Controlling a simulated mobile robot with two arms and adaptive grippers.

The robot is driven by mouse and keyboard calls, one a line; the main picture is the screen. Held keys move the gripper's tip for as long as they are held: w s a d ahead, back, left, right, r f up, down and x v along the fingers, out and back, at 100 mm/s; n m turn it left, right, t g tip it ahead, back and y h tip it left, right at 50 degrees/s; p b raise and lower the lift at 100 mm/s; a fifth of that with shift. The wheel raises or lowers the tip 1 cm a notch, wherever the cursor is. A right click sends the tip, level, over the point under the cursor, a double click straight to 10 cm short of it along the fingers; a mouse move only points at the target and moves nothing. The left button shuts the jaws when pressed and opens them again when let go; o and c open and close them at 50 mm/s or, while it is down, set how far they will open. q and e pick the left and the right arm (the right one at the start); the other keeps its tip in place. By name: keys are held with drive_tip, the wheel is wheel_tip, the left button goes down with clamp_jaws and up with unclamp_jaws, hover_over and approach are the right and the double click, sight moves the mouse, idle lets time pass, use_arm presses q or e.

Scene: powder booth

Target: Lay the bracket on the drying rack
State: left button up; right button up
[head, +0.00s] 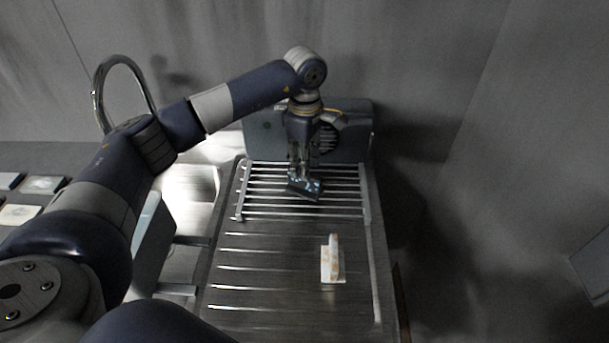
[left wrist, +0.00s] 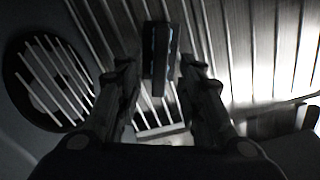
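The drying rack (head: 240,203) is a metal frame of parallel bars on the far part of the ribbed metal drainboard. A dark blue-grey bracket (head: 304,189) is at the rack's middle, slightly tilted in the picture; it seems to rest on the bars. My left gripper (head: 304,174) points down right over it. In the left wrist view the bracket (left wrist: 160,82) shows between the two fingertips of my left gripper (left wrist: 159,66), which stand apart with a gap on each side of it. My right gripper is not in view.
A pale angled piece with orange patches (head: 333,262) stands on the drainboard (head: 265,285) in front of the rack. A grey box-like unit (head: 358,125) stands behind the rack. A sink and tap (head: 97,95) are at left, with several flat pieces (head: 42,185) on the counter.

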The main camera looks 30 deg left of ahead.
use_arm(q)
wheel_tip(320, 180, up, 8)
drive_tip(key=b, duration=0.1)
drive_tip(key=shift+f, duration=0.25)
